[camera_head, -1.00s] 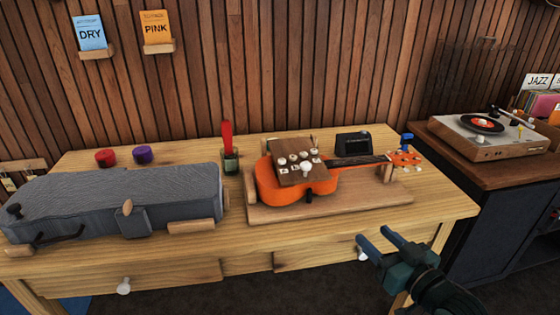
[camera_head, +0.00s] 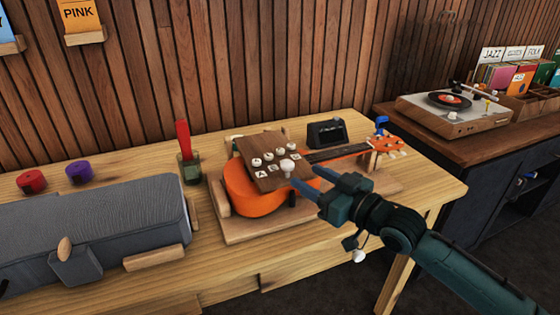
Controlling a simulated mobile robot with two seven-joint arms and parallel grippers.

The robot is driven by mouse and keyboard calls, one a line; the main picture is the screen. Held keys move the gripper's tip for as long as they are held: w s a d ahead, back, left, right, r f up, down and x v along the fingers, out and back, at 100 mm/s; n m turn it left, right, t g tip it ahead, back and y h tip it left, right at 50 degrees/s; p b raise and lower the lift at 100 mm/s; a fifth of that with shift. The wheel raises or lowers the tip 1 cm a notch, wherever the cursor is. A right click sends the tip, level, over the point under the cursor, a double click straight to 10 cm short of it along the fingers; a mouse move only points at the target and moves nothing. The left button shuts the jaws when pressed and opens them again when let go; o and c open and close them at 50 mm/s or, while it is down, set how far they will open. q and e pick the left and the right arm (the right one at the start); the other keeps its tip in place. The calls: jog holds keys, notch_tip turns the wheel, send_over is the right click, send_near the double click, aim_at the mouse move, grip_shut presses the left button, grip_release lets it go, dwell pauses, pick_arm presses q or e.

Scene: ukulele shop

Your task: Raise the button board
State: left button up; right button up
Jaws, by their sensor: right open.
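The button board (camera_head: 268,146) is a small dark wooden panel with several white round knobs and letter labels. It sits tilted over the body of the orange ukulele (camera_head: 253,196). A larger white knob (camera_head: 287,166) sticks out near its front edge. The ukulele lies on a wooden cradle (camera_head: 240,229) on the workbench. My right gripper (camera_head: 308,188) is open, its fingertips just in front and to the right of the board, close to the larger knob. I cannot tell whether they touch it. My left gripper is not in view.
A grey case (camera_head: 90,225) fills the bench's left side. Red (camera_head: 31,182) and purple (camera_head: 79,172) round pots and a jar with a red handle (camera_head: 187,160) stand behind. A small black device (camera_head: 326,133) sits behind the neck. A record player (camera_head: 455,112) stands on the right cabinet.

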aim_at(282, 173)
jog(key=x, duration=0.9)
jog(key=shift+c, duration=0.4)
grip_shut()
